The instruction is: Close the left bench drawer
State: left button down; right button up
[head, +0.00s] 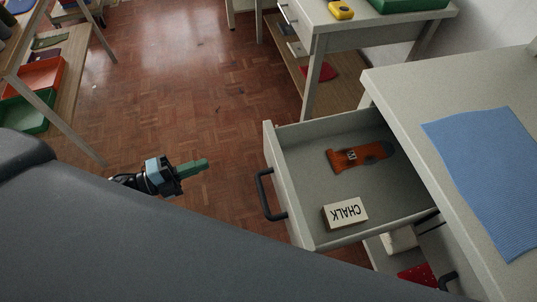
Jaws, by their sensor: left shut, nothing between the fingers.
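The bench drawer (290,225) is pulled well out from under the white bench at right, its front panel facing left. Its dark bar handle (265,194) is on that front. Inside lie a white box marked CHALK (345,213) and an orange-brown tool with a dark end (358,156). My left gripper (205,164) has green fingers that are shut and empty. In the picture it is left of the drawer front, with a gap to the handle. My right gripper is not in view.
The bench top (400,95) carries a blue ribbed mat (490,170). Below the drawer, a lower compartment holds a red dotted item (418,274). Another table (330,22) stands at the back, and a shelf with trays (40,75) at left. Open parquet floor lies between.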

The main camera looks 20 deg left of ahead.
pick_arm(q)
jog(key=m+g+h, duration=0.1)
jog(key=m+g, duration=0.1)
jog(key=m, duration=0.1)
jog(key=p, duration=0.2)
send_near(265, 146)
jog(key=x, duration=0.6)
jog(key=shift+w+d, duration=0.2)
jog(key=shift+d, duration=0.1)
jog(key=shift+w+d, duration=0.1)
jog(key=shift+d, duration=0.1)
